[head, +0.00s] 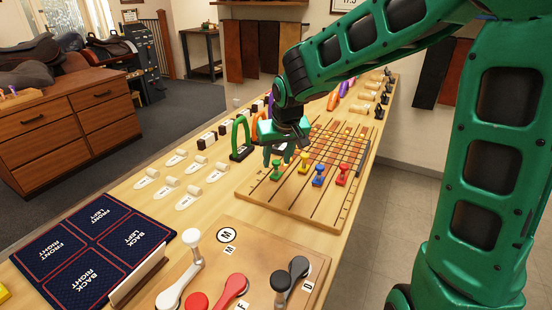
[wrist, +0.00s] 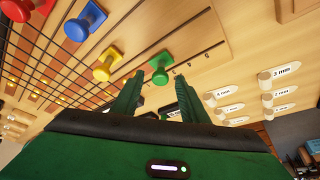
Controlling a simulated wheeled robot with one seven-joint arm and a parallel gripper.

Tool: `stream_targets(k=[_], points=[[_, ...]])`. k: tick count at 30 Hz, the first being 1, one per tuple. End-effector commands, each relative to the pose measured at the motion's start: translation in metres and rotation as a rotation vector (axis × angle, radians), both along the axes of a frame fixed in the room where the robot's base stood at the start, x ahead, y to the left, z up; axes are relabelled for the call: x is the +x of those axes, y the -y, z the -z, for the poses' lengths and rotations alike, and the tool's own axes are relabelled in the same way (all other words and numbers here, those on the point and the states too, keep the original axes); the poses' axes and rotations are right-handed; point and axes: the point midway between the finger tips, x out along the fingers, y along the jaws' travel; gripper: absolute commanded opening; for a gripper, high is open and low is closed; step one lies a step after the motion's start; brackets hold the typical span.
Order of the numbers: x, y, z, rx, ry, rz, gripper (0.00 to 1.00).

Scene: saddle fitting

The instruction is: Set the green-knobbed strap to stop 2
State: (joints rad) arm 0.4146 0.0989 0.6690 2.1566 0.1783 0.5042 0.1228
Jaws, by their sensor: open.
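The green knob (head: 276,169) stands on the wooden strap board (head: 262,192), at the left end of the row of coloured knobs. In the wrist view the green knob (wrist: 159,66) sits just beyond the fingertips, roughly centred between them. My gripper (head: 282,157) is open and empty above the board, close to the green knob; it also shows in the wrist view (wrist: 160,82). I cannot tell whether the fingertips are level with the knob. A dark slot line runs from the knob along the board.
Yellow (head: 304,160), blue (head: 319,176) and red (head: 342,175) knobs stand close to the right. Labelled wooden pegs (head: 193,189) lie left of the board. A green arched handle (head: 241,138) stands behind them. A lever panel (head: 262,247) is in front.

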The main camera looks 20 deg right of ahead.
Motion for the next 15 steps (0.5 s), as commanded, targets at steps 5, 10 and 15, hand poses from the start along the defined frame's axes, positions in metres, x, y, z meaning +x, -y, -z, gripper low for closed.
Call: stream_targets(k=[5,10,15], points=[[0.0000,-0.0002,0.0001,0.000,0.000,0.000,0.40],[0.0001,-0.0002,0.0000,0.000,0.000,0.000,0.12],[0.0002,-0.0001,-0.0002,0.000,0.000,0.000,0.00]])
